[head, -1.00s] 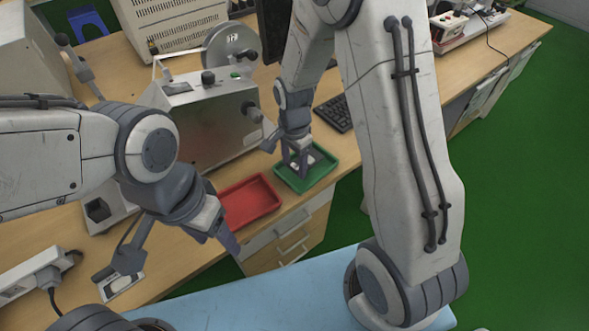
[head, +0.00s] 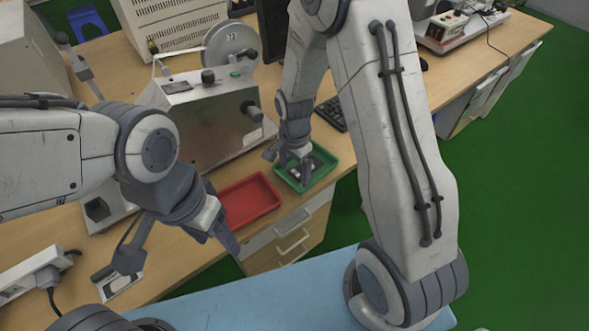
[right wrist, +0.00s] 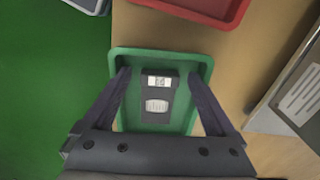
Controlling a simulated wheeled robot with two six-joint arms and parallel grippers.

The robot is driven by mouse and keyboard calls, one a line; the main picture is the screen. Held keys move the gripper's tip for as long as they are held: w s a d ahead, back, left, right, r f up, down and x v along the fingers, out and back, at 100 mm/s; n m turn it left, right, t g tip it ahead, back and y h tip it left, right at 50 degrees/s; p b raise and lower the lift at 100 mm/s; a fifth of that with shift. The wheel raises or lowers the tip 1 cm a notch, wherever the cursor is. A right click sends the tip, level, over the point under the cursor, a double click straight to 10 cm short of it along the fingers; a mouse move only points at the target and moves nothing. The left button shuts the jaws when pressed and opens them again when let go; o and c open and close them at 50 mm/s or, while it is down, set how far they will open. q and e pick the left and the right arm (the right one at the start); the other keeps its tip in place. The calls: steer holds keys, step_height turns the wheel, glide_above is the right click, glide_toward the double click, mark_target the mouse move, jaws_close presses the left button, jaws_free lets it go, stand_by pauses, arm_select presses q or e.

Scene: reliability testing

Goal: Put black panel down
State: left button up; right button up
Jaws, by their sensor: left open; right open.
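The black panel (right wrist: 157,108), with a small white display and a white dial, lies inside the green tray (right wrist: 205,70) in the right wrist view. My right gripper (right wrist: 160,85) is open, with one finger on each side of the panel and a gap to both. In the head view the right gripper (head: 306,178) reaches down into the green tray (head: 330,176) and partly hides the panel.
The empty red tray (head: 249,200) stands beside the green tray. A metal machine with a reel (head: 205,130) stands behind them. A small meter (head: 120,286) and a power strip (head: 35,275) lie at the left. A keyboard (head: 331,113) is behind the green tray.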

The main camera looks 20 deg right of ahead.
step_height(320, 180, up, 12)
steer(key=s+a+r+n, duration=0.2)
steer(key=s+a+n, duration=0.1)
steer(key=s+n, duration=0.3)
steer(key=s+a+r+n, duration=0.2)
steer(key=s+a+n, duration=0.1)
steer(key=s+n, duration=0.4)
steer(key=s+a+r+n+y, duration=0.1)
steer(key=s+a+r+n, duration=0.2)
steer(key=s+n, duration=0.4)
steer(key=shift+s+a+p, duration=0.45)
steer(key=shift+s+a, duration=0.1)
steer(key=shift+s, duration=0.35)
step_height(320, 180, up, 5)
steer(key=p, duration=0.4)
steer(key=shift+f+p, duration=0.1)
steer(key=shift+p, duration=0.25)
